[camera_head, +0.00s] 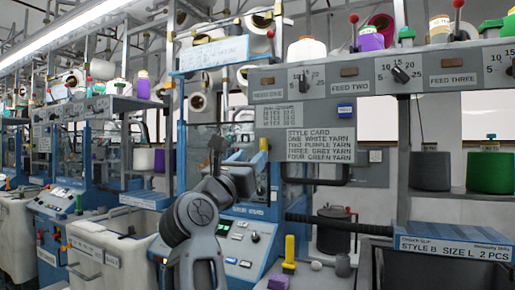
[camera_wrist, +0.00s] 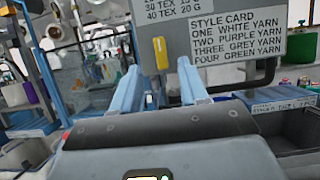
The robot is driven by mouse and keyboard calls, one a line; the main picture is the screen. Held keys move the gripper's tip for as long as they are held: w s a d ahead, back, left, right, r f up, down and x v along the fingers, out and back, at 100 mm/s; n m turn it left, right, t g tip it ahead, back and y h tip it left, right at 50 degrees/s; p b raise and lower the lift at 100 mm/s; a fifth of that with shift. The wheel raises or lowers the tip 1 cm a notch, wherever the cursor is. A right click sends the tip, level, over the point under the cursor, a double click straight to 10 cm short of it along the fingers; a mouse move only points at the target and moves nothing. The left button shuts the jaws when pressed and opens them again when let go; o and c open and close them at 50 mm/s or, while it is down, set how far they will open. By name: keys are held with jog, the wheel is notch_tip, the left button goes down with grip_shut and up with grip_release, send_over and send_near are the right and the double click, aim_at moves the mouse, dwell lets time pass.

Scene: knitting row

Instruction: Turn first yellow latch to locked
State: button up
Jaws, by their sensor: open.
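A yellow latch (camera_head: 264,144) stands upright at the left edge of the grey panel that bears the style card. In the wrist view the yellow latch (camera_wrist: 160,50) is a short upright yellow bar, beyond and between my fingers. My gripper (camera_wrist: 160,72) is open and empty, with its two pale blue fingers apart. The fingertips appear short of the latch; the exact gap is hard to tell. In the head view my gripper (camera_head: 218,150) is dark and small, left of the latch. A second yellow upright piece (camera_head: 290,248) stands lower down, by the blue machine front.
The grey panel (camera_head: 360,95) carries feed knobs and the style card (camera_head: 319,145). A dark handle bar (camera_head: 318,181) juts out below it.

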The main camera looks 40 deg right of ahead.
aim_at(262, 147)
jog(key=shift+p+x, duration=0.8)
jog(key=shift+x, duration=2.35)
jog(key=shift+r, duration=0.1)
jog(key=shift+c, duration=0.4)
grip_shut()
